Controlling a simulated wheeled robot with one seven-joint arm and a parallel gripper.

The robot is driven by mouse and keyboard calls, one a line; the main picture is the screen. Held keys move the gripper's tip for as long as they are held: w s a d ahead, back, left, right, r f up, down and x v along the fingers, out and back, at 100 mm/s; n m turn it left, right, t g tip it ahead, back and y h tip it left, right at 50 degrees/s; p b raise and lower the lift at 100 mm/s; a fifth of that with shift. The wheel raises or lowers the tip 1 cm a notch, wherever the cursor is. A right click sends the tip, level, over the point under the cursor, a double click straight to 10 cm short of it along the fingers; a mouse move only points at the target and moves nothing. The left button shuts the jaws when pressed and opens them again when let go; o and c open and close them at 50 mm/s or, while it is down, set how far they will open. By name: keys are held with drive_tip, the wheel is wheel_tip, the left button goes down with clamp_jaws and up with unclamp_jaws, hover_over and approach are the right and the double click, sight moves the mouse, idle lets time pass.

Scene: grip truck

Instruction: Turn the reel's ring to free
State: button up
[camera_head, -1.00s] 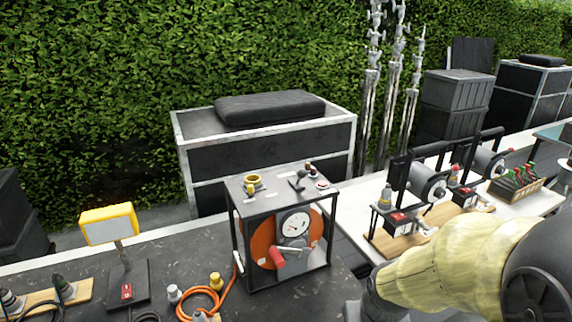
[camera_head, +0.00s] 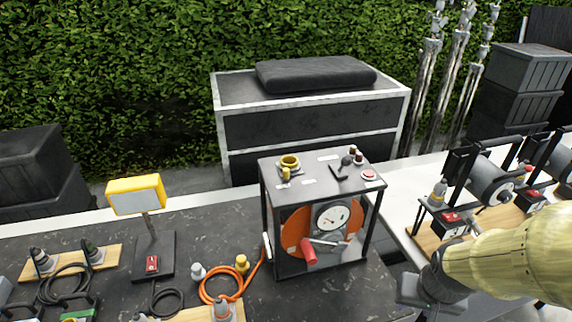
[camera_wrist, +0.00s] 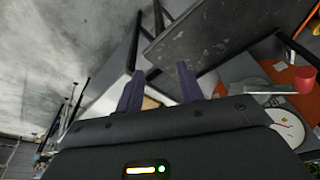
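The reel stands on the dark table in a black open frame (camera_head: 266,215), with an orange disc (camera_head: 292,226), a white dial (camera_head: 333,215) and a red crank handle (camera_head: 309,255). On its top plate sit a yellow ring (camera_head: 289,161), a black lever (camera_head: 341,169) and a red button (camera_head: 369,174). My gripper (camera_head: 408,290) is low, to the right of the reel and apart from it. In the wrist view its two fingers (camera_wrist: 158,90) are spread with nothing between them. That view shows the red handle (camera_wrist: 304,79) and dial (camera_wrist: 286,129) at the right; the ring is not clearly visible there.
A yellow lamp (camera_head: 137,195) stands left of the reel, near a coiled orange cable (camera_head: 220,298). Another table with black-framed grey drums (camera_head: 492,181) is at the right. A large case (camera_head: 310,128) stands behind. The dark table is bare (camera_head: 215,230) just left of the reel.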

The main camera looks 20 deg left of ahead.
drive_tip(key=w+a+r+m+p, duration=0.1)
drive_tip(key=w+a+r+p, duration=0.4)
drive_tip(key=w+r, duration=0.5)
wheel_tip(320, 180, up, 20)
drive_tip(key=r+m+g+p, duration=0.1)
drive_tip(key=g+p, duration=0.2)
drive_tip(key=p, duration=0.8)
hover_over(286, 169)
drive_tip(key=shift+f, duration=0.3)
drive_tip(key=shift+f, duration=0.1)
wheel_tip(286, 169, down, 17)
drive_tip(key=p, duration=0.4)
drive_tip(key=shift+f, duration=0.1)
